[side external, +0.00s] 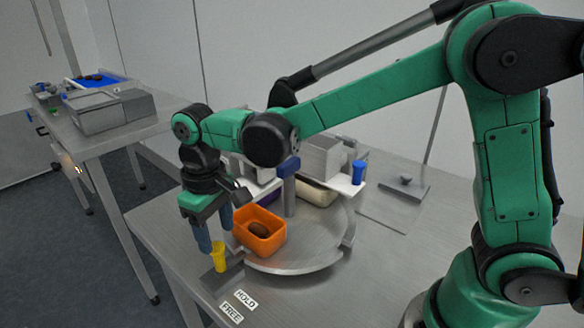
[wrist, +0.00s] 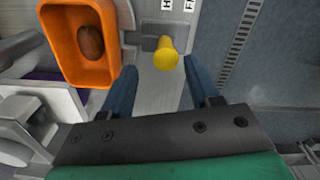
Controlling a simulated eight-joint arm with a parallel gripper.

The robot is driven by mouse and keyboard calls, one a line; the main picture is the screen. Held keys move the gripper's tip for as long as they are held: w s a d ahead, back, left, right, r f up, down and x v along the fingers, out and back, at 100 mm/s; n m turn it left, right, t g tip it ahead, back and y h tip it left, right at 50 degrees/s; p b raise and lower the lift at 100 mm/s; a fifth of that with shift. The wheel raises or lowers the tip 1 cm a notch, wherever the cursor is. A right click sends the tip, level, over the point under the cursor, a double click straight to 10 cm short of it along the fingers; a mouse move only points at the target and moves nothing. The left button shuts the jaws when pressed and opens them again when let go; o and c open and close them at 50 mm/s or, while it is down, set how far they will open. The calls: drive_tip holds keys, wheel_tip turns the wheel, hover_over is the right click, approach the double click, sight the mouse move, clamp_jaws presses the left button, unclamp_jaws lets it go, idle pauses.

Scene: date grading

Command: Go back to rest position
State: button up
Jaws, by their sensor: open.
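My gripper (side external: 210,235) is at the front left of the metal table (side external: 310,298), with its blue fingers pointing down. In the wrist view the two fingers of my gripper (wrist: 157,82) are spread apart with nothing held between them. A yellow knob (wrist: 166,54) stands just beyond the fingertips, roughly in line with the gap. In the side external view the yellow knob (side external: 219,257) stands upright on a small grey plate, close to the fingers; I cannot tell if they touch it.
An orange bin (side external: 270,238) holding a brown date (side external: 257,230) sits beside the gripper on a round metal turntable (side external: 300,262). A blue knob (side external: 358,172) and grey boxes stand behind. Labels HOLD (side external: 245,299) and FREE (side external: 231,312) lie in front. A second table (side external: 125,139) is at left.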

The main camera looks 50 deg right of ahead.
drive_tip(key=s+d+r+m+t, duration=0.3)
drive_tip(key=s+d+t, duration=0.4)
drive_tip(key=d, duration=0.4)
drive_tip(key=shift+s+d+r, duration=0.3)
drive_tip(key=shift+s+r, duration=0.15)
drive_tip(key=shift+r, duration=0.25)
